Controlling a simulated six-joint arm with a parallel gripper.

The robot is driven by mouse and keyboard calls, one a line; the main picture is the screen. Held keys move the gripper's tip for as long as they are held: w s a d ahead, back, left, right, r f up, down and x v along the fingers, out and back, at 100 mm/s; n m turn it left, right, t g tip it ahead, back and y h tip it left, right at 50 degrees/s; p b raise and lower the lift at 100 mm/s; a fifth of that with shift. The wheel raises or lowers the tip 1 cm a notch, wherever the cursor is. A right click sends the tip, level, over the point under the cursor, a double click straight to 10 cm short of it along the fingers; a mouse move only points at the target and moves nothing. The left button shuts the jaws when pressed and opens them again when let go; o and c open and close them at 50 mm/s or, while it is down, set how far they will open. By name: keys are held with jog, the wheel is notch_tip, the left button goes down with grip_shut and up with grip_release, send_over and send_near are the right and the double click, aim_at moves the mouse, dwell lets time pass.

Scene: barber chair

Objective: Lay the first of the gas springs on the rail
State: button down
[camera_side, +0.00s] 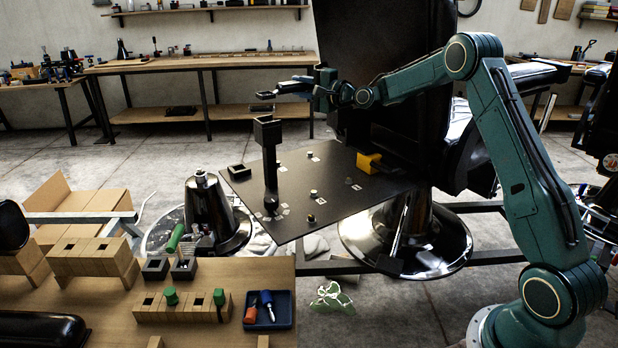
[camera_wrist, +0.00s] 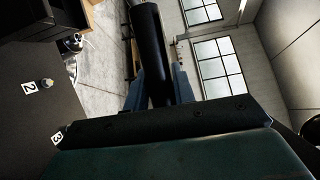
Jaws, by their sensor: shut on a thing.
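My gripper (camera_side: 291,88) is raised above the dark board (camera_side: 335,215) in the side view, its arm reaching in from the right. It is shut on a black cylinder, which looks like a gas spring. The cylinder (camera_wrist: 149,45) shows between the two blue-grey fingers in the wrist view, and its dark end (camera_side: 265,94) sticks out to the left in the side view. A black upright post (camera_side: 268,155) with a square top stands on the board below the gripper. I cannot tell for certain which part is the rail.
Small fittings and numbered labels lie on the board; a yellow block (camera_side: 369,162) sits at its back right. The barber chair's dark back (camera_side: 385,45) rises behind the gripper. The front-left bench holds wooden blocks (camera_side: 95,260) and a blue tray (camera_side: 268,322).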

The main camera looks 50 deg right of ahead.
notch_tip(320, 180, up, 2)
jog(key=w+a+f+m+g+h, duration=0.1)
jog(key=w+a+f, duration=0.1)
jog(key=a, duration=1.3)
jog(key=w+a+f+g, duration=0.1)
jog(key=a+f, duration=0.1)
jog(key=a, duration=1.2)
jog(key=s+a+r+m+g+h, duration=0.1)
jog(key=s+a+r+m+h, duration=0.1)
jog(key=s+a, duration=0.8)
jog(key=s+a+r+m+g+h, duration=0.1)
jog(key=s+a+r+m+h, duration=0.1)
jog(key=s+a, duration=0.75)
notch_tip(320, 180, down, 37)
jog(key=a+g, duration=0.1)
jog(key=a, duration=0.1)
jog(key=shift+w+m, duration=0.4)
jog(key=shift+w, duration=0.05)
jog(key=shift+f, duration=0.2)
jog(key=shift+f, duration=2.8)
jog(key=shift+f, duration=0.55)
